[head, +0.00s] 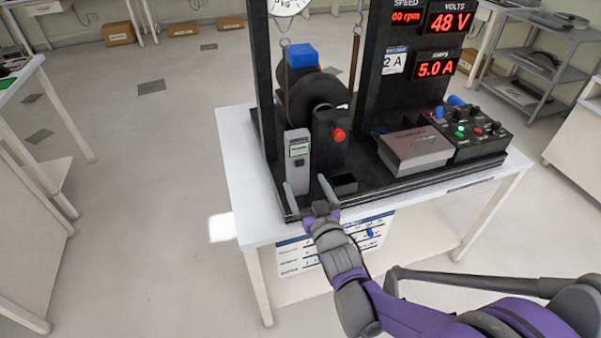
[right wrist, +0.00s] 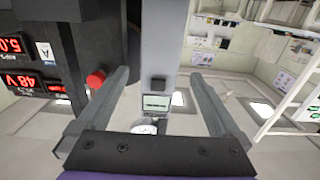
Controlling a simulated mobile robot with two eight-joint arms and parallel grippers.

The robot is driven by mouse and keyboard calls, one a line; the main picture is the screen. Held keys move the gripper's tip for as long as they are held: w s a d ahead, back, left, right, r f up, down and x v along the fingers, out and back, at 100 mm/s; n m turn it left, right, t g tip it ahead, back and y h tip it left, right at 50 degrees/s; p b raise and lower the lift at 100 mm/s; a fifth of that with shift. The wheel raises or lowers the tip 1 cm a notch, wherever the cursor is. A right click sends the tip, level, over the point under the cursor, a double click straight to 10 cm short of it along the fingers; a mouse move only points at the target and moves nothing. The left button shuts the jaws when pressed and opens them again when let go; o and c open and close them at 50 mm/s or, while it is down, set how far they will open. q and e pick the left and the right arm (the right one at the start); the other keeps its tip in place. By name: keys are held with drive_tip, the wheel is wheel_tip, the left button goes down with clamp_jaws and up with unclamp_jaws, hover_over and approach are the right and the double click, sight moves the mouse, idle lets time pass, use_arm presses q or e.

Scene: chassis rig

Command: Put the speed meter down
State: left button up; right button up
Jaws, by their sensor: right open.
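The speed meter (head: 298,158) is a slim grey handheld device with a small lit screen. In the head view it is upright at the front left of the black rig base, beside a red knob (head: 339,135). My right gripper (head: 307,186) is open at its lower end. In the right wrist view the meter (right wrist: 158,82) shows between the spread fingers (right wrist: 160,76), with visible gaps on both sides. The meter's foot is partly hidden by a finger, so its contact with the base is unclear. My left gripper is not in view.
The rig stands on a white table (head: 243,180). A small open black box (head: 344,186) is right of the gripper. A grey lidded box (head: 415,150) and a control panel (head: 470,132) stand further right. Black wheel (head: 315,92) and posts rise behind.

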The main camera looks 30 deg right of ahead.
drive_tip(key=s+a+f+n+g+y, duration=0.1)
drive_tip(key=s+a+f+g, duration=0.2)
drive_tip(key=s, duration=0.4)
drive_tip(key=s+a+f+n+g+y, duration=0.1)
drive_tip(key=s+a+f+g+y, duration=0.1)
drive_tip(key=s+a+f+g, duration=0.2)
drive_tip(key=s+a+f+g+y, duration=0.1)
drive_tip(key=s+a+f+g, duration=0.3)
drive_tip(key=s, duration=0.7)
drive_tip(key=shift+a+n+g, duration=0.4)
drive_tip(key=shift+a+g, duration=0.4)
drive_tip(key=shift+a, duration=0.15)
